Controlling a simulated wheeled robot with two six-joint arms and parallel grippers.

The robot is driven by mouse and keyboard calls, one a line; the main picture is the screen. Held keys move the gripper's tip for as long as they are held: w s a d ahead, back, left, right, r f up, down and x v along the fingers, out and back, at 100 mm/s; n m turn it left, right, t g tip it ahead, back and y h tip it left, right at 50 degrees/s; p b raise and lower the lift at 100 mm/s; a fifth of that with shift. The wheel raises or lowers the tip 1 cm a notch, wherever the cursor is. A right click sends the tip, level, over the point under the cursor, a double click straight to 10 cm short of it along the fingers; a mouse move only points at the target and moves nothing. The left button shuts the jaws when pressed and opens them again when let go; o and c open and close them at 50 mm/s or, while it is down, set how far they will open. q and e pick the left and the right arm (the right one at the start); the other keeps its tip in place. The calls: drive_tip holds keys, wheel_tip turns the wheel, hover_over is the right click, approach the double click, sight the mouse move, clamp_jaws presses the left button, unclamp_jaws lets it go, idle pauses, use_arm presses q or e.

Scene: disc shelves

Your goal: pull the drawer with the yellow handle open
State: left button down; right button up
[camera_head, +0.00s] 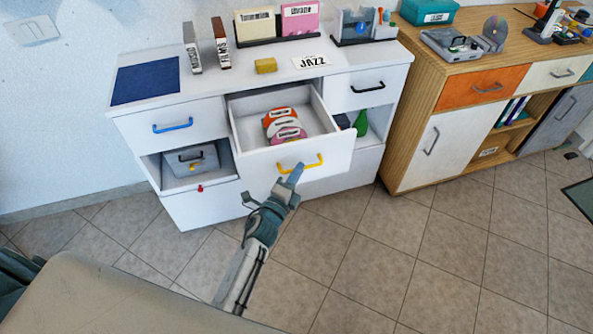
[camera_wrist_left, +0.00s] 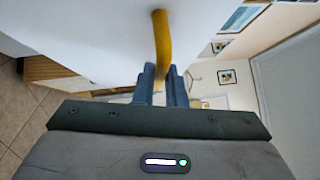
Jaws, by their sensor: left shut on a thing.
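The drawer (camera_head: 262,156) with the yellow handle (camera_head: 311,164) stands pulled out from the white cabinet in the head view. Several discs with orange, white and pink labels (camera_head: 284,124) lie inside it. My left gripper (camera_head: 296,172) is at the right part of the yellow handle. In the left wrist view, the blue-grey fingers (camera_wrist_left: 164,88) are shut around the yellow handle (camera_wrist_left: 161,35), close to the white drawer front (camera_wrist_left: 95,38). My right gripper is not in view.
The white cabinet top (camera_head: 222,75) bears a blue mat (camera_head: 145,81), a yellow block (camera_head: 266,66) and a JAZZ card (camera_head: 312,62). A blue-handled drawer (camera_head: 180,124) and a black-handled drawer (camera_head: 366,88) are closed. A wooden cabinet (camera_head: 420,110) stands at right. The tiled floor (camera_head: 400,250) in front is clear.

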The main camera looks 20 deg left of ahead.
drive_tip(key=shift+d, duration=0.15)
use_arm(q)
drive_tip(key=c, duration=1.5)
unclamp_jaws()
drive_tip(key=shift+c, duration=0.2)
drive_tip(key=shift+o, duration=0.3)
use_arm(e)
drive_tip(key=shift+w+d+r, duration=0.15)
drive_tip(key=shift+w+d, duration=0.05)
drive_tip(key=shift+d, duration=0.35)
use_arm(q)
drive_tip(key=shift+s, duration=0.1)
